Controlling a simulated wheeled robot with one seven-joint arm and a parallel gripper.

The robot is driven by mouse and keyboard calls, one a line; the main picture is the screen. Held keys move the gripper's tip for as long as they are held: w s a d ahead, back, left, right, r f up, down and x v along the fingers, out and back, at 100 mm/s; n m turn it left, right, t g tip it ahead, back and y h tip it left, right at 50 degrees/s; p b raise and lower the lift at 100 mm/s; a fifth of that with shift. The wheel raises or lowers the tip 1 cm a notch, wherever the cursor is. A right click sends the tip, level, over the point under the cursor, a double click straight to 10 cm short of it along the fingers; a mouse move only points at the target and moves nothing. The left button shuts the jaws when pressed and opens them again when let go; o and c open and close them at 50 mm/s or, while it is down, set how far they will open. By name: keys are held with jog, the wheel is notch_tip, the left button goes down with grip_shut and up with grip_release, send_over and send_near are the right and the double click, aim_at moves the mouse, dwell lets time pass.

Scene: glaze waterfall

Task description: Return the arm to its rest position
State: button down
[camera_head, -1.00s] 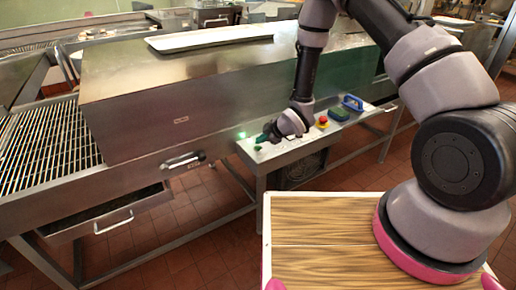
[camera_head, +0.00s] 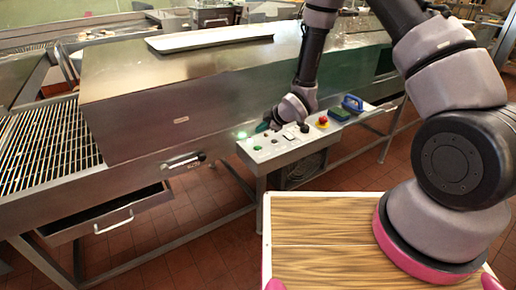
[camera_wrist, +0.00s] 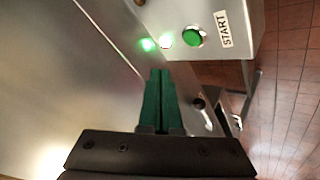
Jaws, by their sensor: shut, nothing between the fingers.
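My gripper (camera_head: 263,127) is at the far side of the control panel (camera_head: 283,151), close to the steel machine's front wall. In the wrist view my gripper (camera_wrist: 160,73) has its two green fingers together, with nothing between them. Ahead of the fingers are a glowing green lamp (camera_wrist: 148,44) and a green button (camera_wrist: 194,37) beside a START label (camera_wrist: 225,30). The fingertips look apart from the button. My arm reaches in from the upper right of the head view, bent downward at the wrist.
The long steel machine (camera_head: 190,95) stands behind the panel, with a white tray (camera_head: 210,38) on top. A red emergency button (camera_head: 323,121) and a blue-handled object (camera_head: 352,103) are on the panel's right. An open drawer (camera_head: 115,215) juts out at left.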

jog(key=d+r+m+t+h, duration=0.15)
jog(key=d+r+m, duration=0.35)
jog(key=d+r, duration=0.65)
jog(key=d+r+m+h, duration=0.3)
jog(key=d+r+m, duration=0.3)
jog(key=r, duration=1)
jog(key=s+d+r+m, duration=0.2)
jog(key=s+r, duration=0.3)
jog(key=s, duration=0.3)
jog(key=s+d+r+m, duration=0.3)
jog(key=s+r+m, duration=0.2)
jog(key=s, duration=0.4)
jog(key=s+d+r+m, duration=0.3)
jog(key=s+r+m, duration=0.1)
jog(key=s, duration=0.5)
jog(key=shift+s+d+r+g, duration=0.2)
jog(key=shift+d+r+g, duration=0.05)
jog(key=shift+r+g, duration=0.25)
